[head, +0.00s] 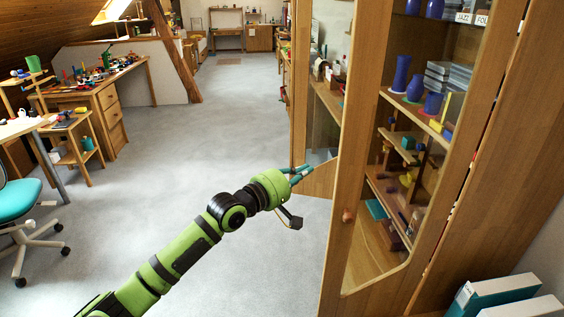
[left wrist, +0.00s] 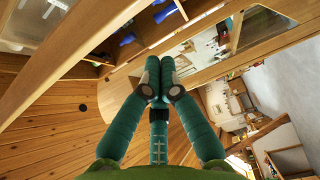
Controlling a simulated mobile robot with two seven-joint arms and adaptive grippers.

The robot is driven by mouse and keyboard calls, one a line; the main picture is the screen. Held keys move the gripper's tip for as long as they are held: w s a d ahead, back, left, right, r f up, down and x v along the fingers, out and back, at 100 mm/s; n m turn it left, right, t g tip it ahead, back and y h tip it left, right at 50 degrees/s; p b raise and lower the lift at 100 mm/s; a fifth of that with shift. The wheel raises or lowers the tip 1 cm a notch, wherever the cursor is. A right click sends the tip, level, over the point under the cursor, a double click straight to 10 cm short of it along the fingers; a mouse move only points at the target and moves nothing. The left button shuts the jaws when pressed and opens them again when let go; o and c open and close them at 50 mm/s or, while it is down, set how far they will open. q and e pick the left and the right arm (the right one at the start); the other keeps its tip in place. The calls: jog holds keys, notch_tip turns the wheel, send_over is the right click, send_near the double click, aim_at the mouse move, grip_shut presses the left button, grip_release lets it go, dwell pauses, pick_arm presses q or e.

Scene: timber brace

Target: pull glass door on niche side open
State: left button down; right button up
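The tall wooden cabinet with glass fronts stands at the right in the head view. A near upright door frame (head: 352,160) carries a round wooden knob (head: 347,215). Beyond it, a second wood-framed glass door (head: 299,80) appears to stand out from the cabinet, with a wooden lower panel (head: 320,181). My left gripper (head: 301,174) has its teal fingers close beside this panel; contact cannot be told. In the left wrist view the fingers of the gripper (left wrist: 158,82) are together, with nothing visible between them. My right gripper is not in view.
Cabinet shelves hold blue vases (head: 401,74) and small coloured items. White-teal binders (head: 500,291) stand at lower right. A teal chair (head: 20,205) and a cluttered workbench (head: 95,95) are at left. The grey floor (head: 225,110) between is clear.

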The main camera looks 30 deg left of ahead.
pick_arm(q)
jog(key=w+d+n, duration=0.1)
jog(key=w+d, duration=0.1)
jog(key=w, duration=0.8)
jog(key=s+p, duration=0.1)
jog(key=s+d+p, duration=0.1)
jog(key=p, duration=0.1)
jog(key=s+d+p, duration=0.1)
jog(key=s, duration=0.1)
jog(key=shift+d+r+p, duration=0.25)
jog(key=shift+p, duration=0.15)
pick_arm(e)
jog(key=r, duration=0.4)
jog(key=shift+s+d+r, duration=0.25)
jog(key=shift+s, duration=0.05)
